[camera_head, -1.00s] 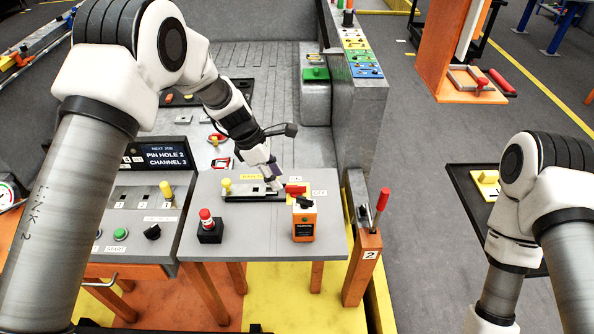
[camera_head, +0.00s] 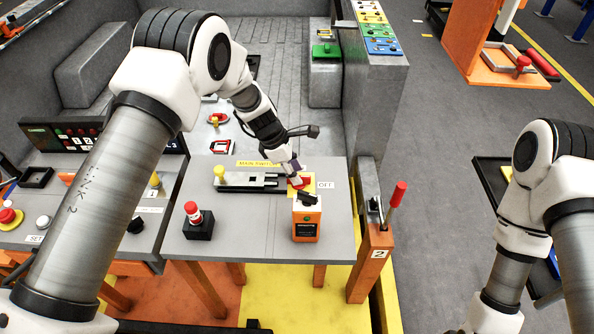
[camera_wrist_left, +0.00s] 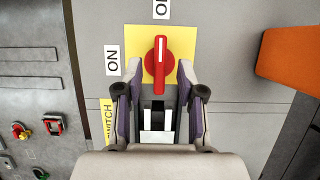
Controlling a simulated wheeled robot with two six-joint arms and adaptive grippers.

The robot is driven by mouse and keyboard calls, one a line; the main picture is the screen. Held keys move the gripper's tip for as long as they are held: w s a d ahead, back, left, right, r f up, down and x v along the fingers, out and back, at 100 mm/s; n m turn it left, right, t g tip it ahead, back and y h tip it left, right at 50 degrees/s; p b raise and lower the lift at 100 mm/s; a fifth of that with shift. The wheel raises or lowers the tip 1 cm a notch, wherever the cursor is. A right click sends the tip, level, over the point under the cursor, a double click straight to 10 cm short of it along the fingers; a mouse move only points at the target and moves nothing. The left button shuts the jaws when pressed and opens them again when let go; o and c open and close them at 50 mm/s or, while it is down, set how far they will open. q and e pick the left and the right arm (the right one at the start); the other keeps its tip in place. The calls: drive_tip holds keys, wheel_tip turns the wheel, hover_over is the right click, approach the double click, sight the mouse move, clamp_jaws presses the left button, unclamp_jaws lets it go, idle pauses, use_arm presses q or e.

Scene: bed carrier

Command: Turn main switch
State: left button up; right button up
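The main switch is a red rotary knob (camera_wrist_left: 158,68) on a yellow plate (camera_wrist_left: 134,38) set in the grey tabletop. Its white mark points toward the partly cut-off label at the top of the wrist view; the ON label (camera_wrist_left: 112,60) is at its left. In the head view the knob (camera_head: 303,183) shows beside the OFF label (camera_head: 326,185). My left gripper (camera_wrist_left: 158,76) is open, its fingertips on either side of the knob's grip with small gaps visible. It also shows in the head view (camera_head: 295,178), partly hiding the knob. My right gripper is out of view.
An orange box with a black knob (camera_head: 306,220) stands just in front of the switch. A red-topped button post (camera_head: 197,221) stands on the table's left part. A red-handled lever (camera_head: 397,194) rises beside the table's right edge. A yellow knob (camera_head: 219,173) sits left of the switch.

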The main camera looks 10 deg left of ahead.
use_arm(q)
drive_tip(key=shift+d+f, duration=0.25)
drive_tip(key=shift+f, duration=0.15)
drive_tip(key=shift+w+f, duration=0.1)
drive_tip(key=shift+f, duration=0.2)
clamp_jaws()
drive_tip(key=shift+m, duration=0.3)
drive_tip(key=m+g+b, duration=0.1)
drive_tip(key=m, duration=0.2)
drive_tip(key=shift+w+g+b, duration=0.1)
drive_tip(key=shift+g+b, duration=0.25)
drive_tip(key=shift+g, duration=0.05)
drive_tip(key=m+g+b, duration=0.1)
drive_tip(key=m, duration=0.2)
drive_tip(key=m+b, duration=0.1)
drive_tip(key=m, duration=0.1)
drive_tip(key=shift+w+d+f+m+g+y, duration=0.1)
drive_tip(key=shift+m+g+y, duration=0.3)
drive_tip(key=m+g+y+b, duration=0.1)
drive_tip(key=m+b, duration=0.1)
drive_tip(key=m, duration=0.2)
drive_tip(key=shift+m, duration=0.3)
drive_tip(key=shift+d+m+g+y+b, duration=0.15)
drive_tip(key=shift+m+y+b, duration=0.25)
drive_tip(key=shift+m, duration=0.55)
drive_tip(key=shift+m+g+y+b, duration=0.3)
drive_tip(key=shift+m+y, duration=0.1)
drive_tip(key=shift+m, duration=0.55)
